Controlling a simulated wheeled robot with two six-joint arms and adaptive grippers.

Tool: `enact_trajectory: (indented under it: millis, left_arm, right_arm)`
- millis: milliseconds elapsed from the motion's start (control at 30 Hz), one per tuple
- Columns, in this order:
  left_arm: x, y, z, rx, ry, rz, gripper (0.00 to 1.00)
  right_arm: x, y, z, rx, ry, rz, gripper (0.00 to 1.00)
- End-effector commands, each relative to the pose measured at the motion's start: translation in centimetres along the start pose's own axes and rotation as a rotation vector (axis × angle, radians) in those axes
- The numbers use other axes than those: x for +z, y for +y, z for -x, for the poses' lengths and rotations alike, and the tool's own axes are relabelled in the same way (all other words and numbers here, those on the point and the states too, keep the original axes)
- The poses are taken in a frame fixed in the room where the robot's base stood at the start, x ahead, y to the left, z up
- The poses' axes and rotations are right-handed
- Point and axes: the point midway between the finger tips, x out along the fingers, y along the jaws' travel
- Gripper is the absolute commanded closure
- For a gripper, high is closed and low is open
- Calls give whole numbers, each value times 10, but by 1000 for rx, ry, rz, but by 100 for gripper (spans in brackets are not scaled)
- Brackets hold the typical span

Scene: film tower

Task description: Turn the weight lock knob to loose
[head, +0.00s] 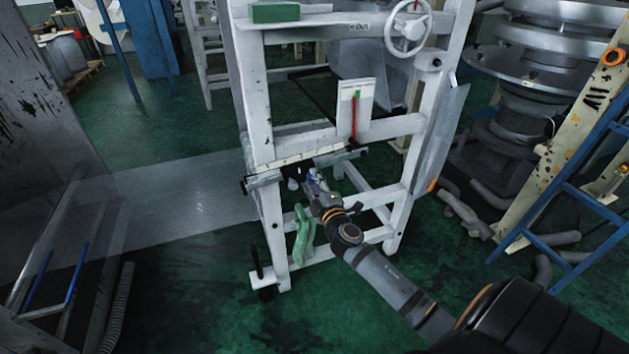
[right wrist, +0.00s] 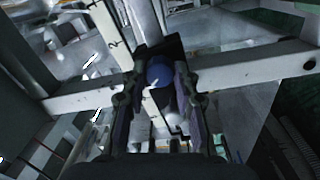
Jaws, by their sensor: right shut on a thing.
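A blue round knob (right wrist: 159,74) sits between the fingers of my right gripper (right wrist: 158,88) in the right wrist view. The gripper is shut on it, with one dark finger on each side. In the head view my right gripper (head: 312,181) is at the white frame (head: 258,128), just below the ruled crossbar (head: 295,158). The knob cannot be made out there, and its turned position cannot be read. My left gripper is in neither view.
A green cloth (head: 303,236) hangs on the lower frame, left of my forearm. A black-handled part (head: 261,275) sticks out at the lower left leg. A white handwheel (head: 407,27) is at the upper right. A translucent film sheet (head: 190,190) stretches left. A blue ladder (head: 575,190) stands right.

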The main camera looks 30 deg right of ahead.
Motion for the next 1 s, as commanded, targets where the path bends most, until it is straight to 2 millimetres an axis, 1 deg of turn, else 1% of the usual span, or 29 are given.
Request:
enact_trajectory:
  millis: [200,400,967,1000]
  left_arm:
    - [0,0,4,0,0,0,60]
    - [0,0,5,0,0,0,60]
    - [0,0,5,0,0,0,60]
    - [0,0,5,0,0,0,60]
  right_arm:
    - [0,0,0,0,5,122,100]
    - [0,0,0,0,7,189,100]
    - [0,0,0,0,7,219,100]
    - [0,0,0,1,7,219,69]
